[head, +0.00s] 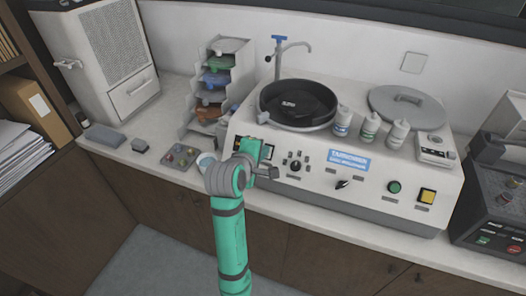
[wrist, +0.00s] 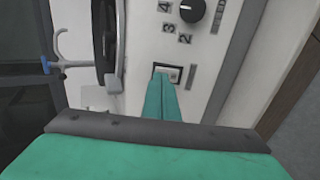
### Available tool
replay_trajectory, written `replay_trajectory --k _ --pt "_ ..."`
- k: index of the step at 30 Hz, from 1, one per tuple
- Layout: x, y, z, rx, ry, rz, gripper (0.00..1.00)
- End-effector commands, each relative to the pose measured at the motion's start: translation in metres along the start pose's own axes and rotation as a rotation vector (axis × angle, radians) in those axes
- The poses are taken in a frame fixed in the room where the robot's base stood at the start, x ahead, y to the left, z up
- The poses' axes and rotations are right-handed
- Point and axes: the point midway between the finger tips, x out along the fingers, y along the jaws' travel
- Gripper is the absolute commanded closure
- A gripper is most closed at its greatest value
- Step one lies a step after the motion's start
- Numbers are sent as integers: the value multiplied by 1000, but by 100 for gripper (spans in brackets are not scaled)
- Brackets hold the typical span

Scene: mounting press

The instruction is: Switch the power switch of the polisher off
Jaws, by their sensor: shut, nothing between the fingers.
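The polisher (head: 320,180) is the white machine with a round black bowl (head: 297,103) on the counter in the head view. Its power switch (wrist: 176,70) is a small light rocker in a dark frame, seen in the wrist view beyond my fingertips. My gripper (wrist: 162,78) is shut and empty, with its two teal fingers together in front of the switch and covering part of it. I cannot tell whether the fingertips touch the switch or which way the rocker is tilted. In the head view my arm's end covers the left part of the front panel.
A black numbered knob (wrist: 191,10) sits close to the switch. Along the panel are another knob (head: 343,184), a green button (head: 394,187) and a yellow button (head: 427,196). Bottles (head: 370,127) stand on top. A tiered rack (head: 217,85) stands to the left.

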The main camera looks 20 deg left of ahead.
Motion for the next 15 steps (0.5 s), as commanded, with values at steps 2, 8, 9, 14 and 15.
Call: replay_trajectory --k 2,8,9,14,15 --pt "1 0 1 1 -1 0 100" --pt "1 0 2 1 -2 0 100" --pt "1 0 2 1 -2 0 100" --pt "8 3 3 0 -4 0 100" --pt "10 4 3 0 -4 0 100"
